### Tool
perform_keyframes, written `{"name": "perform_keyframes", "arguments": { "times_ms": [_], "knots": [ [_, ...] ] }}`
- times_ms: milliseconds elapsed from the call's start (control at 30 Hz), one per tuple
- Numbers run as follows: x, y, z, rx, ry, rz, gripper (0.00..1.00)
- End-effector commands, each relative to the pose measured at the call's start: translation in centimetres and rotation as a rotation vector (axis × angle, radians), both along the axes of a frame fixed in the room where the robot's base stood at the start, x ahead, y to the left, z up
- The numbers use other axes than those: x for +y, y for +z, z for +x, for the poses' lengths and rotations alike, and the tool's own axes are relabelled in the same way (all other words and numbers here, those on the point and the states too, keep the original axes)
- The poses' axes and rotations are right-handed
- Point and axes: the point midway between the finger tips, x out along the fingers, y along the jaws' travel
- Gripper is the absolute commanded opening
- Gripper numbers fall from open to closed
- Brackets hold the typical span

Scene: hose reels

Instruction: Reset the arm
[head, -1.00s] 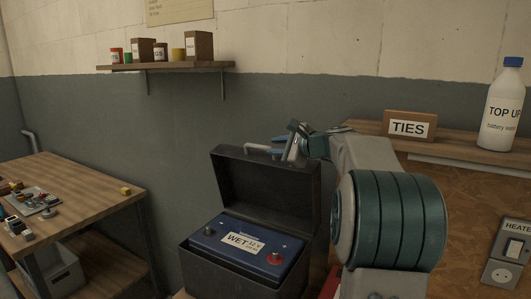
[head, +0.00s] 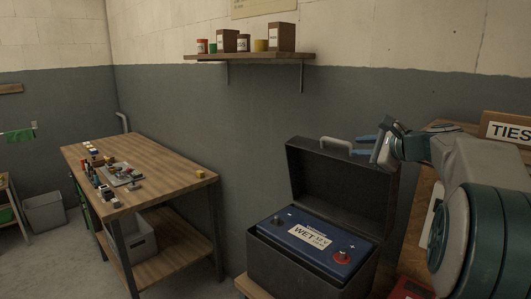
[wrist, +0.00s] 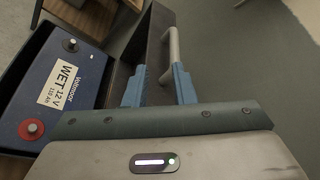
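My gripper (head: 357,145) is at the upper right edge of the open black battery box lid (head: 345,183). Its two blue fingers are spread apart, also in the wrist view (wrist: 158,68). The lid's grey handle (head: 336,145) lies just beyond the fingertips and shows beside the right finger in the wrist view (wrist: 172,52). I cannot tell whether they touch. Nothing is visibly held. The lid stands upright. A blue battery (head: 315,243) labelled WET 12 V, with a red terminal cap, sits in the box.
A wooden workbench (head: 145,168) with small parts stands at the left, a grey bin (head: 134,236) on its lower shelf. A wall shelf (head: 250,56) holds small boxes and tins. A TIES box (head: 508,130) stands on a ledge at right. Open floor lies between bench and far bin.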

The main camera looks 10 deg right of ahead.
Motion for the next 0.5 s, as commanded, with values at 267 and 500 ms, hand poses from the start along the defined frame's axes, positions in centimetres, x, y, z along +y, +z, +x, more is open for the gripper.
{"name": "perform_keyframes", "arguments": {
  "times_ms": [267,500],
  "knots": [
    [12.1,-7.7,-8.6,0.152,0.338,-0.501,0.23],
    [17.8,-15.9,-20.5,0.213,0.764,-1.029,0.23]
  ]
}}
